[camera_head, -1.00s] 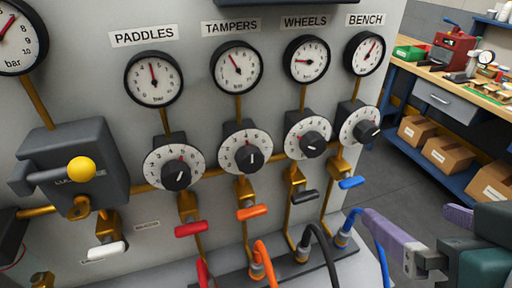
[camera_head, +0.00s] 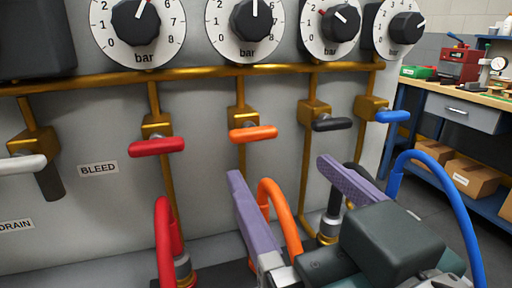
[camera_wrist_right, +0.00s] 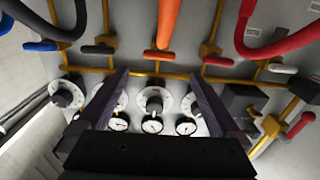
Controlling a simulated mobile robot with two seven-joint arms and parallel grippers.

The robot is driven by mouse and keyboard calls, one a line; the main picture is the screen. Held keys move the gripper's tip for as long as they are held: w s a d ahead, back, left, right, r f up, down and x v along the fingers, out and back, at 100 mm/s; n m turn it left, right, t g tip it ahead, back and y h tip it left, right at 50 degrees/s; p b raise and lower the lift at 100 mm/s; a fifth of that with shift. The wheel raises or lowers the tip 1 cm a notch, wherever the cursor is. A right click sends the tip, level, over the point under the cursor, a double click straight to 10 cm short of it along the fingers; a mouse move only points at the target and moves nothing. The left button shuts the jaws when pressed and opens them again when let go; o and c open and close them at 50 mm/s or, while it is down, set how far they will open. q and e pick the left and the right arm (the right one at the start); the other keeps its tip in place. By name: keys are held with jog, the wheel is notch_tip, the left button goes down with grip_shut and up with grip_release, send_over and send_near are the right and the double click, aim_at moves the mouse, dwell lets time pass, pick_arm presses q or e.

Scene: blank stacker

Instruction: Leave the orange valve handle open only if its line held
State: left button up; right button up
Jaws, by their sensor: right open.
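The orange valve handle (camera_head: 253,133) lies crosswise, roughly horizontal, on its brass valve on the grey panel. It also shows in the right wrist view (camera_wrist_right: 157,54). My right gripper (camera_head: 281,172) is open, in front of and below the handle; no contact shows. In the wrist view, its purple fingers (camera_wrist_right: 158,80) stand apart with nothing gripped. The orange hose (camera_head: 282,215) shows between the fingers in the head view. The gauges are out of the head view; in the wrist view a middle gauge (camera_wrist_right: 152,124) is too small to read. My left gripper is out of view.
A red handle (camera_head: 157,146) is left of the orange one; black (camera_head: 332,124) and blue (camera_head: 392,116) handles are to the right. Regulator knobs (camera_head: 251,20) line the panel above. Red (camera_head: 168,240) and blue (camera_head: 440,190) hoses rise nearby. A workbench (camera_head: 460,105) stands right.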

aim_at(256, 137)
jog(key=x, duration=0.8)
jog(key=shift+w+a, duration=0.1)
jog(key=shift+w, duration=0.3)
jog(key=shift+c, duration=0.2)
jog(key=c, duration=1.2)
